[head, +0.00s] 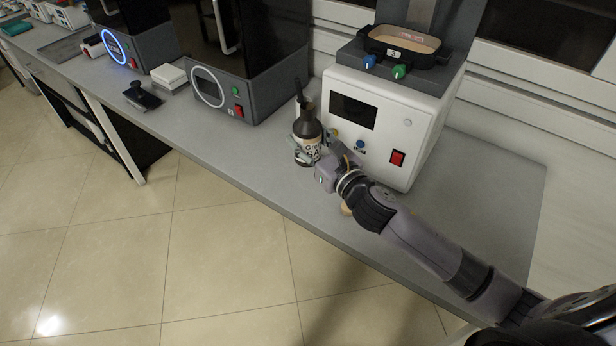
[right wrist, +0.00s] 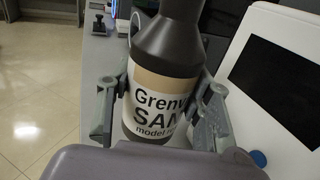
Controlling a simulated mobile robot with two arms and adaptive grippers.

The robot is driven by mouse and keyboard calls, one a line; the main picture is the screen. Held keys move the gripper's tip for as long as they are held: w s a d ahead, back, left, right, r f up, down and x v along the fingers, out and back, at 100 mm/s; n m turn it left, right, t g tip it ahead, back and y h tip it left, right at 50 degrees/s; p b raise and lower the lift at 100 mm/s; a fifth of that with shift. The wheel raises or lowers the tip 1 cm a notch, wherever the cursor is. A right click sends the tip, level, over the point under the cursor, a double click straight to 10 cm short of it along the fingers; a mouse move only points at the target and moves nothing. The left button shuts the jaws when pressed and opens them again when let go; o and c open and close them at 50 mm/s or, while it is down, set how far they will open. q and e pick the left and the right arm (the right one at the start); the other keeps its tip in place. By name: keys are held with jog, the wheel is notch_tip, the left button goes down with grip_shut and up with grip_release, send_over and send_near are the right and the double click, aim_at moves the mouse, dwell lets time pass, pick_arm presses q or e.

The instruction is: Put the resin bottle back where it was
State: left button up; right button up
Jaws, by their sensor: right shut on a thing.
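The resin bottle (head: 305,128) is dark with a pale tan and white label, and it is upright at the bench beside the white machine. In the right wrist view the bottle (right wrist: 165,75) stands between the two fingers, its label facing me. My right gripper (head: 320,158) is shut on the bottle at label height. The right wrist view shows its fingers (right wrist: 160,108) on both sides of the bottle. The bottle's base is partly hidden, so I cannot tell whether it touches the bench. My left gripper is not in view.
The white machine (head: 376,125) with a tray (head: 400,45) on top stands just right of the bottle. A dark printer (head: 240,95) stands to the left. The grey bench (head: 220,140) has free room along its front.

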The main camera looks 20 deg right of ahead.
notch_tip(320, 180, down, 6)
jog(key=shift+r+b, duration=0.1)
jog(key=shift+b, duration=0.4)
jog(key=shift+f, duration=0.55)
jog(key=shift+f+b, duration=0.55)
jog(key=shift+f, duration=1.5)
jog(key=shift+f, duration=0.2)
jog(key=o, duration=1.4)
jog(key=shift+c, duration=0.2)
jog(key=shift+r, duration=0.1)
